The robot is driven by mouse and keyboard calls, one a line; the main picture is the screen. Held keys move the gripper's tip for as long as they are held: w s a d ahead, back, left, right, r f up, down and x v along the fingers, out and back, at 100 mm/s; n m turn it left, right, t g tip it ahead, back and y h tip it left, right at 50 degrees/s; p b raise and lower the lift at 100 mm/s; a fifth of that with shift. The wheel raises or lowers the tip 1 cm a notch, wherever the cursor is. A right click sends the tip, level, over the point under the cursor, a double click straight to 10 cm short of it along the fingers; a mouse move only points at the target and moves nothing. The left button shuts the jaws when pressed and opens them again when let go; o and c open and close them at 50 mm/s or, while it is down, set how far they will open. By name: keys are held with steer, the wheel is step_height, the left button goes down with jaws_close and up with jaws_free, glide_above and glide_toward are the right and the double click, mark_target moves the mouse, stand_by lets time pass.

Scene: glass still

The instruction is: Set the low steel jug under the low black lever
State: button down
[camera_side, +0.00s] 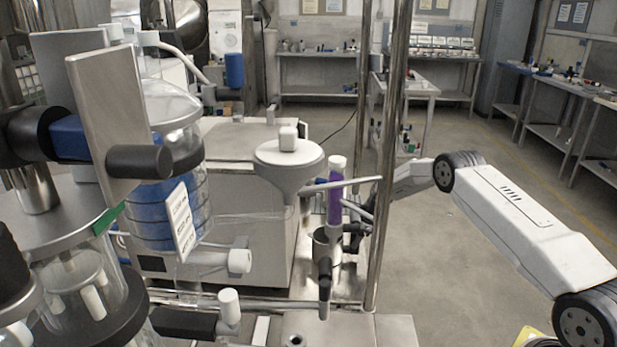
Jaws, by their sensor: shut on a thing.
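A small steel jug (321,246) is upright right of centre, just below a purple tube with a white cap. My gripper (345,240) reaches in from the right, dark and partly hidden by the steel post. It is shut on the jug, though the contact is hard to make out. An upright black lever-like piece (325,283) shows just in front of the jug and overlaps its lower part in the picture. I cannot tell whether the two touch. Another black lever (185,322) lies low at the left, next to a white knob, well apart from the jug.
Steel posts (384,190) stand between the camera and my wrist. Glass vessels (170,130) with blue contents fill the left. The floor (450,270) at right is open around my arm.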

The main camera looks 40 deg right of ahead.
steer(key=shift+r, duration=0.35)
steer(key=shift+r, duration=0.35)
steer(key=shift+r, duration=0.35)
steer(key=shift+r, duration=0.35)
steer(key=shift+r, duration=0.55)
steer(key=c, duration=1)
jaws_free()
jaws_close()
